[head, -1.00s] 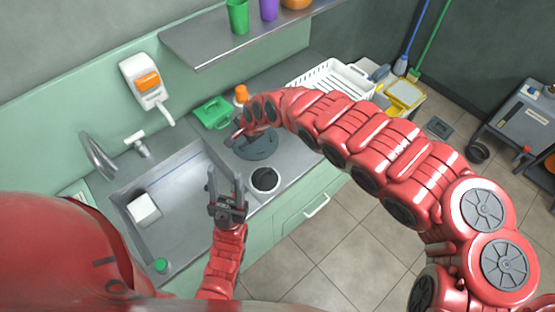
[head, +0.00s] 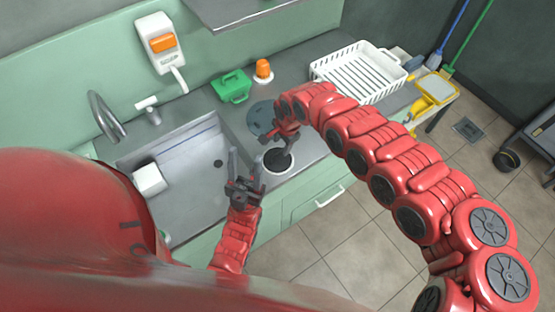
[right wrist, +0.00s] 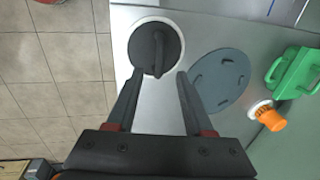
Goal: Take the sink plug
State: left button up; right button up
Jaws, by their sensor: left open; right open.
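The sink plug (head: 279,161) is a black disc with a raised bar handle. It sits in a white-rimmed round opening in the counter, right of the sink, and also shows in the right wrist view (right wrist: 148,50). My right gripper (head: 278,143) is open and empty, just above the plug. In the right wrist view its fingers (right wrist: 159,75) point toward the plug with a wide gap between them; contact is not visible. My left gripper (head: 246,165) is open and empty, pointing up near the sink's right front edge.
A flat blue-grey disc (head: 261,117) lies beside the plug. A green caddy (head: 232,87), orange-capped item (head: 263,70) and white dish rack (head: 357,72) stand behind. The sink (head: 190,180) holds a white block (head: 149,179). The counter's front edge is close.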

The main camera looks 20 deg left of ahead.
aim_at(279, 151)
jog(key=shift+a+f+p, duration=0.2)
jog(key=shift+f+p, duration=0.05)
jog(key=shift+f, duration=0.5)
jog(key=shift+a+f+p, duration=0.2)
jog(key=shift+f, duration=0.5)
jog(key=shift+a+f+p, duration=0.2)
jog(key=shift+f+p, duration=0.05)
jog(key=shift+f, duration=0.5)
jog(key=shift+w+a+f, duration=0.1)
jog(key=shift+f, duration=0.3)
jog(key=shift+w+f, duration=0.1)
jog(key=shift+f, duration=0.4)
jog(key=shift+c, duration=0.3)
grip_shut()
